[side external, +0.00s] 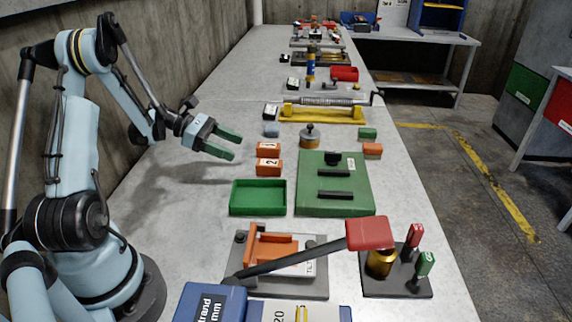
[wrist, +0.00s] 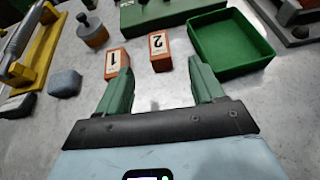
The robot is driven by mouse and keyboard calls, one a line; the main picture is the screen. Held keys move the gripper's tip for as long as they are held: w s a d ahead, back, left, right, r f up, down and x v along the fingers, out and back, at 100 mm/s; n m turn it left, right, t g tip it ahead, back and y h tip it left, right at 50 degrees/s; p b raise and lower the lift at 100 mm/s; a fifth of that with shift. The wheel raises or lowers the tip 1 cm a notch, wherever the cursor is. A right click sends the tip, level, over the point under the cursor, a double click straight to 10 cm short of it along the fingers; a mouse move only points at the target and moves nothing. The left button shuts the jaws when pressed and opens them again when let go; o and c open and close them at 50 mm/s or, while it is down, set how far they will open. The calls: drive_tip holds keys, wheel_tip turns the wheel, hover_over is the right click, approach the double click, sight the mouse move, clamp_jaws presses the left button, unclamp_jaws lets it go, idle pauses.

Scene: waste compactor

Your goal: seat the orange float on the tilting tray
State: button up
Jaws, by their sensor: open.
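The tilting tray is probably the orange piece (side external: 275,247) on a grey base marked TILT in the front of the side view. The float's identity is unclear. Candidates are orange block 1 (side external: 268,149), orange block 2 (side external: 268,167), an orange block (side external: 372,151) farther right, and a round knobbed piece with an orange-brown base (side external: 309,139). My gripper (side external: 236,147) is open and empty above the bench, left of the numbered blocks. In the wrist view, block 1 (wrist: 116,62) and block 2 (wrist: 159,52) lie beyond its fingertips (wrist: 160,67).
A red-ended lever (side external: 368,233) reaches over the tilting base. A yellow fixture (side external: 320,113) lies farther back.

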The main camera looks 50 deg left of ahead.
drive_tip(key=w+d+r+m+g+y, duration=0.1)
drive_tip(key=d+r+m+g+y, duration=0.4)
drive_tip(key=d+m, duration=0.6)
drive_tip(key=s+d+r+m+t+y, duration=0.3)
drive_tip(key=s+d+m, duration=0.4)
drive_tip(key=m, duration=0.8)
drive_tip(key=shift+s+d+r+y, duration=0.35)
drive_tip(key=shift+d+y, duration=0.55)
drive_tip(key=shift+d, duration=0.2)
